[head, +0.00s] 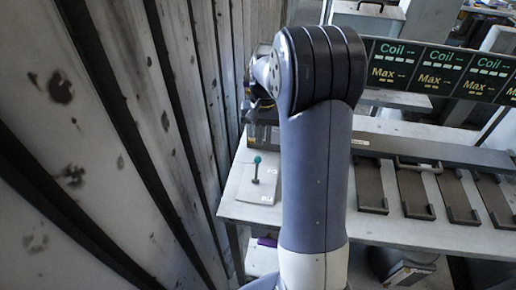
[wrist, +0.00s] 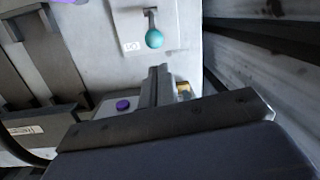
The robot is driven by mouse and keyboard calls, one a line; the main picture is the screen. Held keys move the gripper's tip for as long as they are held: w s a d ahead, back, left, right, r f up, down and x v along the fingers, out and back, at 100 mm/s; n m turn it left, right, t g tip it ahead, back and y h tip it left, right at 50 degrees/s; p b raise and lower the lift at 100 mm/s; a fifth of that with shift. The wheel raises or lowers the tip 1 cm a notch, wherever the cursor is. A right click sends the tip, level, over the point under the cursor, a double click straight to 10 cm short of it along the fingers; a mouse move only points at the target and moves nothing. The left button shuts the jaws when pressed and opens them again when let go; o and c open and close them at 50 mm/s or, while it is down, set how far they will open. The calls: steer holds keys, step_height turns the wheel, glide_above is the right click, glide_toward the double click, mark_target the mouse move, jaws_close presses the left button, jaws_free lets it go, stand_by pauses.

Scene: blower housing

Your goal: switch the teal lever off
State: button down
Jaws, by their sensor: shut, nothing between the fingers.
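The teal lever's round knob (head: 257,160) tops a thin dark stem on a pale plate (head: 262,190) at the left end of the bench in the head view. In the wrist view the teal knob (wrist: 154,39) is at the upper middle, with its stem running up to a dark slot. A small printed mark sits beside it. My gripper (wrist: 161,72) is shut and empty, its fingertips just below the knob in the picture with a gap showing between. In the head view the gripper is mostly hidden behind my arm, above and behind the lever.
A slatted wall (head: 130,150) stands close on the left of the bench (head: 330,215). Several dark trays (head: 413,192) lie to the right. Displays reading "Coil" and "Max" (head: 437,72) hang behind. A round purple piece (wrist: 123,104) shows left of the fingers.

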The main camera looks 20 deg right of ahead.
mark_target(255, 160)
steer(key=shift+s+a+f, duration=0.1)
steer(key=shift+a+f, duration=0.1)
steer(key=shift+f, duration=1.1)
steer(key=shift+s+a+f, duration=0.1)
steer(key=shift+a+f, duration=0.05)
steer(key=shift+f, duration=1.15)
steer(key=shift+s+a+r+t+h+b, duration=0.25)
steer(key=shift+s+t+h+b, duration=0.2)
steer(key=shift+b, duration=0.3)
steer(key=s+t+b, duration=0.1)
steer(key=b, duration=0.1)
steer(key=s+a+t+h+b, duration=0.1)
steer(key=b, duration=0.2)
steer(key=s+a+r+t+h+b, duration=0.1)
steer(key=t+b, duration=0.1)
steer(key=b, duration=0.1)
steer(key=shift+h, duration=0.25)
steer(key=s+a+t+h+b, duration=0.1)
steer(key=t+b, duration=0.1)
steer(key=b, duration=0.4)
steer(key=s+a+t+h+b, duration=0.1)
steer(key=s+t+b, duration=0.1)
steer(key=b, duration=0.5)
steer(key=shift+s+a+h, duration=0.25)
steer(key=shift+h, duration=0.15)
steer(key=shift+s+a+b, duration=0.2)
steer(key=shift+s+b, duration=0.1)
steer(key=shift+b, duration=0.5)
steer(key=shift+s+b, duration=0.2)
steer(key=shift+b, duration=0.1)
